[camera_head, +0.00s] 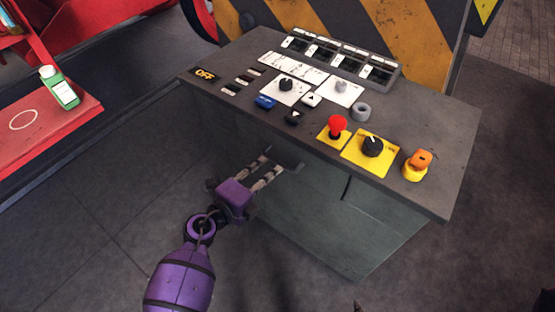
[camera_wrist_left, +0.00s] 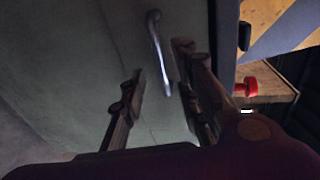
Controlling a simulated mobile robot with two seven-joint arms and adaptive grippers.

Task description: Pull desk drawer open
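The grey control desk (camera_head: 440,150) stands in the middle of the head view, its front side facing my left arm. My left gripper (camera_head: 269,174) is at the upper part of that front side, under the top's edge, with its two fingers apart. In the left wrist view, a thin metal bar handle (camera_wrist_left: 158,55) stands out from a plain grey-green front (camera_wrist_left: 85,50). My left fingers (camera_wrist_left: 158,88) are spread on either side of the handle, with a gap visible. Contact with the handle cannot be told. The drawer's outline is hard to make out. My right gripper does not show clearly.
The desk top carries a red knob (camera_head: 338,125), a black dial (camera_head: 373,146), an orange-yellow button (camera_head: 419,163) and several switches. A red table (camera_head: 85,107) with a green bottle (camera_head: 62,90) is at left. Dark floor in front of the desk is clear.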

